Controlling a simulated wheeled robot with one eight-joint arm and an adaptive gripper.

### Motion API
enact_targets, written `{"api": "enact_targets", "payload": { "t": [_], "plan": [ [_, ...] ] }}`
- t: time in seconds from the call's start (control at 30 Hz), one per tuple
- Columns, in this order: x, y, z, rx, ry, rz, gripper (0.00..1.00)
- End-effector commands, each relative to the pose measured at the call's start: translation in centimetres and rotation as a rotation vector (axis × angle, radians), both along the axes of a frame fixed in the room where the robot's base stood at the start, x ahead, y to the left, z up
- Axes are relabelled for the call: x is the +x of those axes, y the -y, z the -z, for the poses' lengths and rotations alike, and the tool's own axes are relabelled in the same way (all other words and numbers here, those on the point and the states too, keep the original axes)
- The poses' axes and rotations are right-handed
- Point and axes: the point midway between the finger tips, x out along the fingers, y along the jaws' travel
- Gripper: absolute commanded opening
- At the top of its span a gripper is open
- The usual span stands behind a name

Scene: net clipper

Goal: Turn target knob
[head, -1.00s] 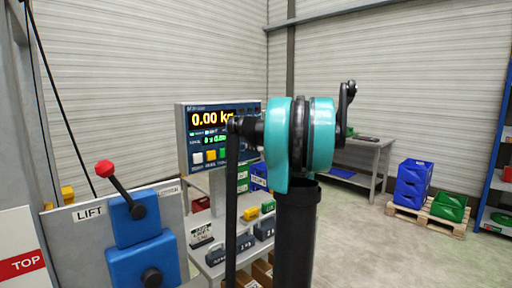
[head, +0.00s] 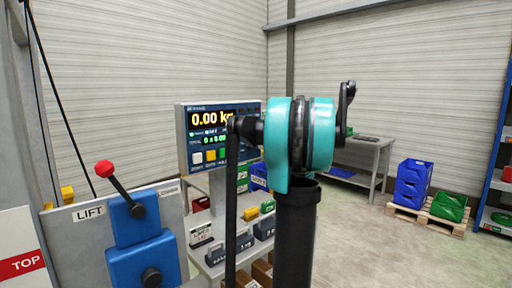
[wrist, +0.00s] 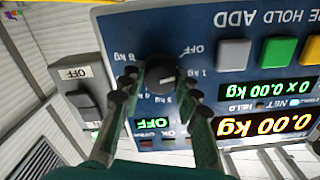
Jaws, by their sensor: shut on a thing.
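The target knob (wrist: 158,72) is a dark round knob on the blue panel of the weighing console, in the wrist view. Labels around it include OFF and several kg values. My gripper (wrist: 160,84) has its two fingers on either side of the knob and is shut on it. In the head view the console (head: 181,150) stands behind my arm, its large readout at 0.00 kg. The knob and gripper are hidden there.
A grey switch (wrist: 78,102) labelled OFF sits beside the panel in the wrist view. A small green display (wrist: 152,123) reads OFF. A lift panel with a red-tipped lever (head: 104,169) stands at left. Weights lie on a bench below the console.

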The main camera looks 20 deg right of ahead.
Motion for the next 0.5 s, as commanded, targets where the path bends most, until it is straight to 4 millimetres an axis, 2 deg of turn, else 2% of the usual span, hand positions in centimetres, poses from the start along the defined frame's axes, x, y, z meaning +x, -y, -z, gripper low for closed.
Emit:
{"api": "enact_targets", "payload": {
  "t": [0.2, 0.5],
  "plan": [
    [0.08, -0.01, -0.07, 0.157, -0.056, 0.0, 0.03],
    [0.09, 0.01, -0.07, 0.305, -0.11, 0.0, 0.03]
  ]
}}
